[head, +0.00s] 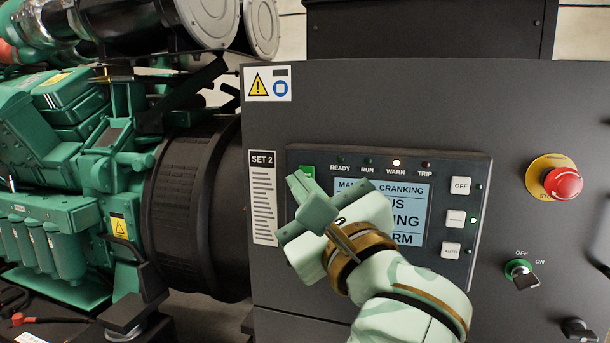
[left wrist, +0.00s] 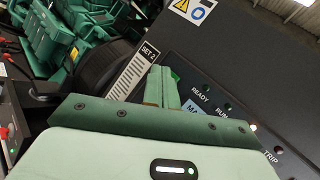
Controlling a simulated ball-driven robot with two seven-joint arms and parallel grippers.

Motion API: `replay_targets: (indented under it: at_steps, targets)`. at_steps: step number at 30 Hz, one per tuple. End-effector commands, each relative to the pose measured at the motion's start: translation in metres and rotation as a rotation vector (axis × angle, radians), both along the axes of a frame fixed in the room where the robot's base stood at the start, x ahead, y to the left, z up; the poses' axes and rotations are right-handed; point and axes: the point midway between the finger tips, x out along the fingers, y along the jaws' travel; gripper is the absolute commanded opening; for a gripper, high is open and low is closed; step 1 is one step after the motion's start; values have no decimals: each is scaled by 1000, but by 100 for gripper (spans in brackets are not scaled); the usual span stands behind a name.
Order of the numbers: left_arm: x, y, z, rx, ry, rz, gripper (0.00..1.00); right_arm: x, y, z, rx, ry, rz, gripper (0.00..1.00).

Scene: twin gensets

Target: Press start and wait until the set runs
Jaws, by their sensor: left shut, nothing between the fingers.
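The control panel (head: 480,168) of SET 2 carries a green button (head: 308,171) at its upper left, which is the likely start button. My left gripper (head: 298,184) is shut and empty, its fingertips at the lower left of the green button and partly covering it. I cannot tell whether they press it. In the left wrist view the closed fingers (left wrist: 161,86) reach towards the green button (left wrist: 176,75). The screen (head: 415,190) reads "MANUAL" and "CRANKING"; my gripper hides its left and lower parts. The WARN lamp (head: 396,163) is lit amber. My right gripper is out of view.
OFF, a middle and AUTO (head: 451,250) buttons line the panel's right side. A red emergency stop (head: 562,183) and an OFF/ON key switch (head: 521,272) stand further right. The green engine (head: 60,160) is at left.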

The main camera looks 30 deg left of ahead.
Motion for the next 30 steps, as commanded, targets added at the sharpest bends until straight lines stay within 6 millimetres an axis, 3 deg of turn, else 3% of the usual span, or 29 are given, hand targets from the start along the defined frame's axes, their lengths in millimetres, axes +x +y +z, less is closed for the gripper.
replay_targets:
  at_steps: [5,18,30]
  targets:
    - [-6,-2,-1,-3,0,-3,0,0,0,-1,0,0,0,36]
    - [-54,-13,-1,-1,0,-2,0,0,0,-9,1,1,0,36]
    - [-58,-14,0,-1,1,0,0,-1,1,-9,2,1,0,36]
